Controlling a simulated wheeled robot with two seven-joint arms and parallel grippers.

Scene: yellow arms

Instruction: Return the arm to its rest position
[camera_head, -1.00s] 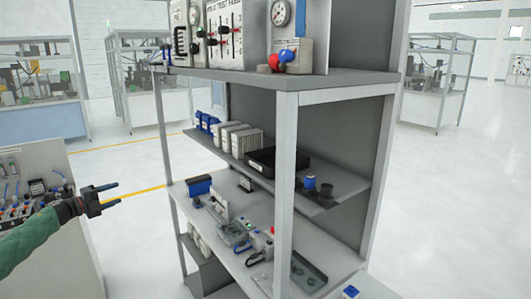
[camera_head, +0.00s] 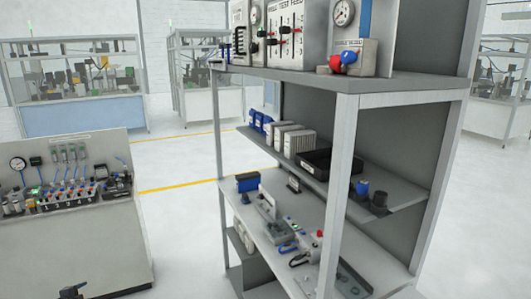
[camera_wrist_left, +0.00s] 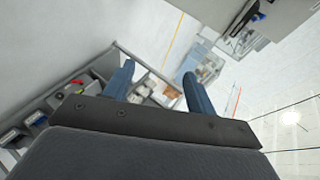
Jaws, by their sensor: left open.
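My left gripper (camera_head: 73,291) shows only as a small dark piece at the bottom left edge of the head view, in front of the grey control bench (camera_head: 75,240). In the left wrist view its two blue fingers (camera_wrist_left: 158,85) stand apart with nothing between them. Most of the left arm is out of the head view. My right gripper is not in view.
A tall shelf rack (camera_head: 342,190) fills the right half, with gauges and test panels on top and devices on lower shelves. The control bench stands at left. Caged work cells (camera_head: 75,110) stand behind. White floor (camera_head: 180,215) lies open between bench and rack.

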